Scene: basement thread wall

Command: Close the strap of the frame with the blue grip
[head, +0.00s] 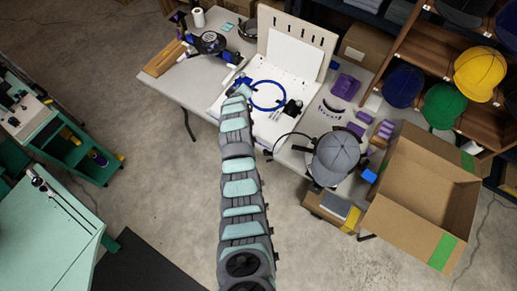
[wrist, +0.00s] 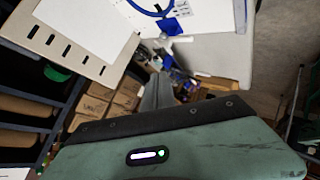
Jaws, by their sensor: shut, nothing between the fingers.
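A blue ring-shaped frame (head: 268,96) lies on the white sheet on the table, just right of my gripper. Its edge shows at the top of the wrist view (wrist: 148,8), with a small blue piece (wrist: 173,27) beside it. A grey cap (head: 336,157) sits on a stand at the table's front edge, with a dark loop to its left and a blue block (head: 369,175) at its right. I cannot tell which blue part is the grip, and no strap is clear. My gripper (head: 243,91) is shut and empty over the table; it shows grey in the wrist view (wrist: 160,94).
A black and blue tool (head: 210,42) lies at the table's back left. A white perforated board (head: 297,45) stands at the back. Purple pieces (head: 345,86) lie at the right. An open cardboard box (head: 425,192) stands right of the cap. A cap shelf is behind.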

